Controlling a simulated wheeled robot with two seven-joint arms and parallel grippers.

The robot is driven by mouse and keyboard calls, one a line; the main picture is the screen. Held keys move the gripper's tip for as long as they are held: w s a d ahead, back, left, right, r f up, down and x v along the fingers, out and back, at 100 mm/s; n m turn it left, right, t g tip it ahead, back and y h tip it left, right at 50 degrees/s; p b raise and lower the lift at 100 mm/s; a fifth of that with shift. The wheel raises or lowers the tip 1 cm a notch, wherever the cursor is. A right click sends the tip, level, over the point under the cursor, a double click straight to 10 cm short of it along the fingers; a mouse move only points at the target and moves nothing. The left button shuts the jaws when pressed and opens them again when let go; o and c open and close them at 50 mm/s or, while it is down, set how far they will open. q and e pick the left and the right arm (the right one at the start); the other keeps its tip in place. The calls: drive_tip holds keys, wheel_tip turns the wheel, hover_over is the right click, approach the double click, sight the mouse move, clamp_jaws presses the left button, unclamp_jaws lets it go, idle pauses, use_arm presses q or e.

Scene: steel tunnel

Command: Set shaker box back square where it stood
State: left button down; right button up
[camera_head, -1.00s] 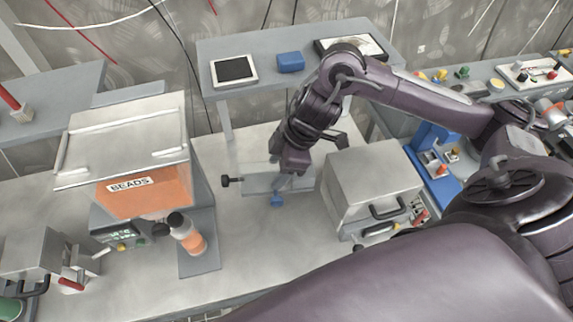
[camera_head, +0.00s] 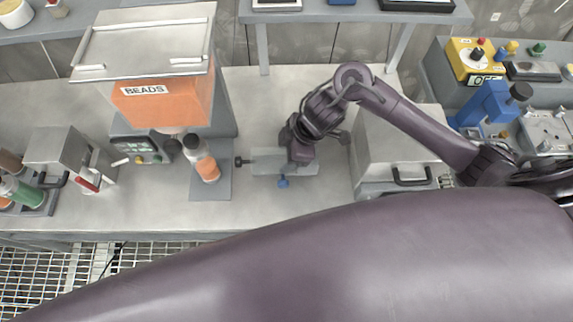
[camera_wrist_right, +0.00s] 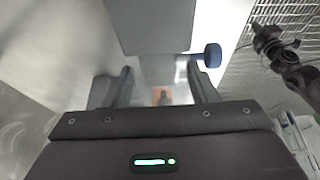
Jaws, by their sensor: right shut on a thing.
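My right gripper (camera_head: 299,155) is shut on a grey block (camera_head: 262,160) with a black knob on its left and a blue knob (camera_head: 283,182) at its front. The block is on or just above the bench; I cannot tell which. In the wrist view, a grey block (camera_wrist_right: 150,25) and the blue knob (camera_wrist_right: 207,57) show beyond the fingers (camera_wrist_right: 155,90). I cannot tell whether this is the shaker box. A larger grey box (camera_head: 398,135) with a black handle stands right of the gripper. A dark jointed arm, seemingly my left one (camera_wrist_right: 285,55), shows at the wrist view's upper right.
A hopper marked BEADS (camera_head: 160,100), an orange-filled bottle (camera_head: 203,160) and a small handled box (camera_head: 62,150) stand to the left. Blue apparatus (camera_head: 490,103) stands at right. The bench front (camera_head: 170,215) is clear; floor grating (camera_head: 60,270) lies below.

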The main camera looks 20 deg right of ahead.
drive_tip(key=shift+w+f, duration=0.1)
drive_tip(key=shift+f, duration=2.95)
drive_tip(key=shift+f, duration=0.2)
drive_tip(key=o, duration=1.4)
drive_tip(key=v, duration=1.1)
drive_tip(key=shift+r, duration=0.25)
drive_tip(key=shift+d+r, duration=0.15)
drive_tip(key=shift+r, duration=0.25)
